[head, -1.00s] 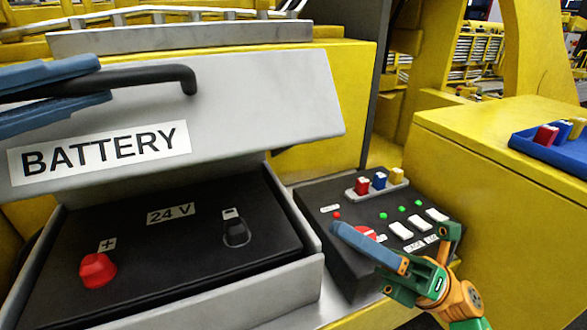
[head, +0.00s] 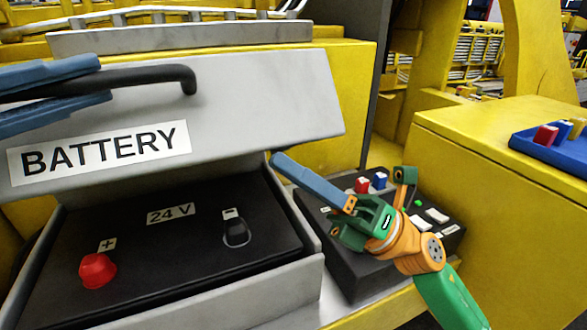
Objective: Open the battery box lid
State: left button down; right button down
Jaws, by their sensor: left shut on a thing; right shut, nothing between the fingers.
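The grey battery box lid (head: 260,105), with a BATTERY label, is raised and tilted above the box. Its black handle (head: 150,78) runs along the upper left of the lid. My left gripper (head: 85,95) is shut on the handle, its blue fingers above and below the bar. The open box (head: 290,290) holds a black 24 V battery (head: 170,255) with a red plus terminal (head: 97,270) and a black minus terminal (head: 237,232). My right gripper (head: 277,160) is shut and empty, its blue fingertip close to the lid's lower right edge; I cannot tell whether they touch.
A black control panel (head: 350,270) with switches and coloured fuses stands right of the box, partly hidden by my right arm. A blue tray (head: 540,150) with fuses sits on the yellow housing (head: 480,140) at right. A dark post rises behind.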

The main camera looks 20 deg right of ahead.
pick_arm(q)
jog(key=shift+d, duration=0.25)
jog(key=shift+s, duration=0.35)
jog(key=c, duration=1.2)
grip_release()
jog(key=shift+f, duration=0.1)
jog(key=shift+c, duration=0.2)
jog(key=o, duration=0.4)
jog(key=shift+a, duration=0.2)
jog(key=shift+o, duration=0.2)
pick_arm(e)
notch_tip(320, 180, up, 3)
jog(key=shift+d+f, duration=0.1)
jog(key=shift+f, duration=0.1)
jog(key=shift+w, duration=0.1)
